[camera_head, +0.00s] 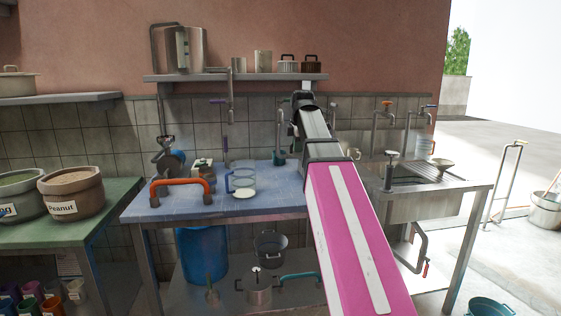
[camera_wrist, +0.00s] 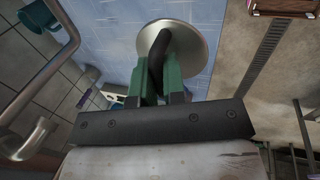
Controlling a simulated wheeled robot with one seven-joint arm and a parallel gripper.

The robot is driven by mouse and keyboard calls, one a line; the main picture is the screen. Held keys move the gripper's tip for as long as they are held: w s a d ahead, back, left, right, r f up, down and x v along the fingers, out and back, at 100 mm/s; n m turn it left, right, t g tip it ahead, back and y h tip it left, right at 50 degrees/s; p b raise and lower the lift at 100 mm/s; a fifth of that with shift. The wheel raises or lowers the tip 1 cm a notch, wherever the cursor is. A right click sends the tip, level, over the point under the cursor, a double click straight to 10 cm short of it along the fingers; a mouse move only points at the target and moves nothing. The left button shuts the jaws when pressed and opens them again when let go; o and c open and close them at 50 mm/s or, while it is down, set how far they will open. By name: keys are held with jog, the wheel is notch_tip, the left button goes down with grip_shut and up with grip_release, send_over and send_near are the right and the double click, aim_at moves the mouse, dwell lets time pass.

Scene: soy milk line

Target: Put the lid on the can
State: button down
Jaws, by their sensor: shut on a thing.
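In the wrist view, my gripper (camera_wrist: 161,80) is shut on the dark handle of a round grey metal lid (camera_wrist: 193,45). Its green fingers stand on either side of the handle, and the lid is seen against the blue tabletop. I cannot judge its height above the table. In the head view, my gripper and the held lid are not clearly seen, with my arm in front. I cannot tell for certain which vessel is the can. A two-handled metal pot (camera_head: 258,291) stands on the lower shelf, and a tall metal vessel (camera_head: 197,48) stands on the wall shelf.
The blue table (camera_head: 185,205) bears a clear jug (camera_head: 243,182) and an orange handle (camera_head: 180,184). A sink (camera_head: 430,204) with taps adjoins it at right. A green table (camera_head: 92,218) with bowls is at left. The wall shelf (camera_head: 240,77) holds several vessels.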

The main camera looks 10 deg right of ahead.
jog(key=w+d+r, duration=0.2)
jog(key=d+r, duration=0.2)
jog(key=d, duration=0.3)
jog(key=w+d+r, duration=0.2)
jog(key=d+r, duration=0.1)
jog(key=d, duration=0.3)
notch_tip(320, 180, down, 6)
jog(key=shift+s, duration=0.15)
jog(key=shift+f, duration=0.4)
dwell(0.5)
jog(key=shift+f, duration=1.05)
jog(key=c, duration=1.1)
grip_release()
